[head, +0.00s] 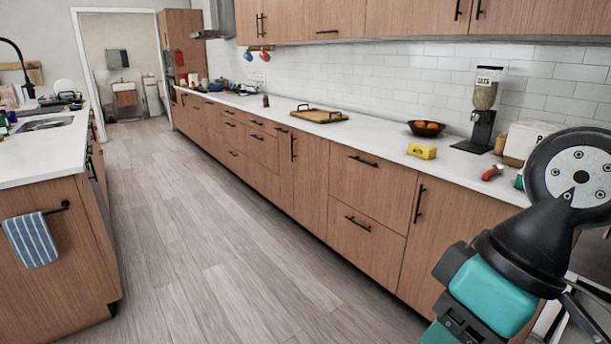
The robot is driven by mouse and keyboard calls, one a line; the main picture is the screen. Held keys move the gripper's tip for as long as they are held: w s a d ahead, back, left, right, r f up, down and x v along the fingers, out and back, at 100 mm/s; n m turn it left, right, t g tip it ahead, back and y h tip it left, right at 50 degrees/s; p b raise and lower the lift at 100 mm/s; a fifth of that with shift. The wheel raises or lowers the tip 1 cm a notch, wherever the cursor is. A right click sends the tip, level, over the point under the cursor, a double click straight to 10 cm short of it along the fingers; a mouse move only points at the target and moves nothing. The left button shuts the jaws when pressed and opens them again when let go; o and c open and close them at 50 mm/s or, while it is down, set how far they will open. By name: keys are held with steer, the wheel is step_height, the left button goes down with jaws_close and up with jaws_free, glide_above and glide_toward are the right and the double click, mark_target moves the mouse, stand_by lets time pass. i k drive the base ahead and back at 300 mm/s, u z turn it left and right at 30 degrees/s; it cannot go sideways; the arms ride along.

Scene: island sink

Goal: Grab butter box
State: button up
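A small yellow box (421,151), which looks like the butter box, lies on the white countertop (375,142) along the right wall. It is near the counter's front edge, in front of a dark bowl. Nothing touches it. My arm fills the lower right of the head view, with a round black joint and a teal link. I cannot make out my gripper's fingers in this view. The arm is apart from the yellow box, to its right and nearer the camera.
A wooden tray (319,116) is farther left. The wooden floor (200,230) is clear between counter and island (55,225).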

mark_target(426, 151)
steer(key=u, duration=0.5)
steer(key=i, duration=2.65)
steer(key=z, duration=0.8)
steer(key=i, duration=0.85)
steer(key=z, duration=1.25)
steer(key=i, duration=0.4)
steer(key=z, duration=0.3)
